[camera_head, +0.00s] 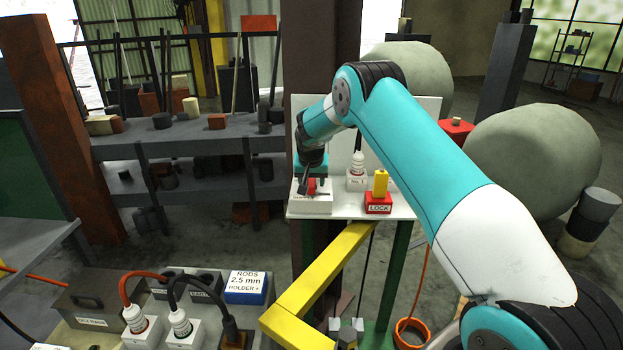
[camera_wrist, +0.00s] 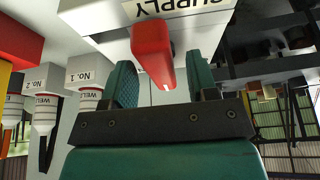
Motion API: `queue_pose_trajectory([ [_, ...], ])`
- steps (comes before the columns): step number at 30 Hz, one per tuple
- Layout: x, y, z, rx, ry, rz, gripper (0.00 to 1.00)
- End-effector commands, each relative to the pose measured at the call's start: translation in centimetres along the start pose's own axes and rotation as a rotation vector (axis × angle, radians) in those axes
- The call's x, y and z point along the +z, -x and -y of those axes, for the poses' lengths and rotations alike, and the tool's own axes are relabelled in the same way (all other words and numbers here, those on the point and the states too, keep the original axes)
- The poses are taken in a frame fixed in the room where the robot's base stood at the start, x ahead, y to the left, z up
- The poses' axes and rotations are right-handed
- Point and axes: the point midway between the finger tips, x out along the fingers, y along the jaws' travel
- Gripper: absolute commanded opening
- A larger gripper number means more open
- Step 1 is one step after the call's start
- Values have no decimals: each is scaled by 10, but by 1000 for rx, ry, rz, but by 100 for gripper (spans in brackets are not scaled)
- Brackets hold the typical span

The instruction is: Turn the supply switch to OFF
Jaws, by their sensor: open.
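The supply switch is a white box (camera_head: 311,205) with a red handle (camera_head: 312,186), at the left of a small white-topped stand in the head view. In the wrist view the red handle (camera_wrist: 152,52) sticks out below the white box labelled SUPPLY (camera_wrist: 185,18). My gripper (camera_wrist: 165,85) is open, with one green padded finger on each side of the handle. Gaps show between the handle and both fingers. The head view shows my gripper (camera_head: 306,180) at the switch, partly blending with it. Whether the handle points to ON or OFF cannot be read.
On the same stand (camera_head: 345,212) are a white socket box (camera_head: 356,180) and a red LOCK block with a yellow top (camera_head: 379,192). A yellow beam (camera_head: 318,285) runs in front. White plug boxes and the RODS box (camera_head: 246,287) sit lower left. Grey shelves (camera_head: 190,150) stand behind left.

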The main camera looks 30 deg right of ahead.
Motion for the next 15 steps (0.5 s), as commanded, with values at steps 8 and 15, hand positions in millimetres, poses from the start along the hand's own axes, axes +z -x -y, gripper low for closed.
queue_pose_trajectory([
  [8, 0, 0, 0, 0, 0, 0, 19],
  [15, 0, 0, 0, -1, 4, 0, 4],
])
